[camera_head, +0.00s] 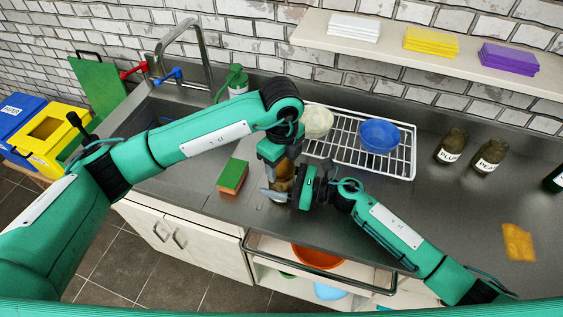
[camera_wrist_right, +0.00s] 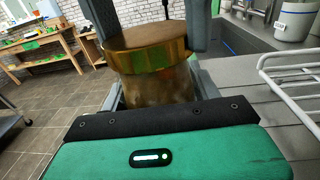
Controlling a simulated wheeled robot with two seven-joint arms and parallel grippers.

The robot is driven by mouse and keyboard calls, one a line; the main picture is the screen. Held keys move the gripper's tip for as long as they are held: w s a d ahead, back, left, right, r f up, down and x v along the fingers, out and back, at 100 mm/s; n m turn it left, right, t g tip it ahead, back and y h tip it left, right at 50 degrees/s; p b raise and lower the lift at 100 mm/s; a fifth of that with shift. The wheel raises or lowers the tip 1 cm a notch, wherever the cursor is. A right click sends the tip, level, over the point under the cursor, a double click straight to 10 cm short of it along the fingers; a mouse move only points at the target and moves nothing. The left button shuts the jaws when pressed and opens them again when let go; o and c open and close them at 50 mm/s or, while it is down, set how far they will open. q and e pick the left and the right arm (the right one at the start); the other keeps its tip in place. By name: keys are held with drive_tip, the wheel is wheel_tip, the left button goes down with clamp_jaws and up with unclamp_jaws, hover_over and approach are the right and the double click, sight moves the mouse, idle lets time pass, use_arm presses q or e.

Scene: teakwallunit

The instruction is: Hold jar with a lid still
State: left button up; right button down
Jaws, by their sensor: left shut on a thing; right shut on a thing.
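The jar (camera_head: 283,172) is brownish and stands upright over the counter near its front edge, partly hidden by my grippers in the head view. Its gold-brown lid (camera_wrist_right: 145,45) and glassy body (camera_wrist_right: 158,88) fill the middle of the right wrist view. My left gripper (camera_head: 277,178) comes down from above and is shut at the jar's upper part. My right gripper (camera_head: 290,192) comes in from the right and is shut around the jar's body. The lid appears seated on the jar. Whether the jar's base touches the counter is hidden.
A wire rack (camera_head: 346,145) with a blue bowl (camera_head: 380,135) and a pale bowl (camera_head: 317,122) is behind. A green-orange sponge (camera_head: 232,177) lies left. The counter's right middle is clear.

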sight(282, 167)
use_arm(q)
drive_tip(key=shift+r, duration=0.15)
drive_tip(key=shift+r, duration=0.9)
drive_tip(key=shift+r, duration=2)
use_arm(e)
drive_tip(key=shift+c, duration=1.3)
unclamp_jaws()
drive_tip(key=shift+d, duration=0.1)
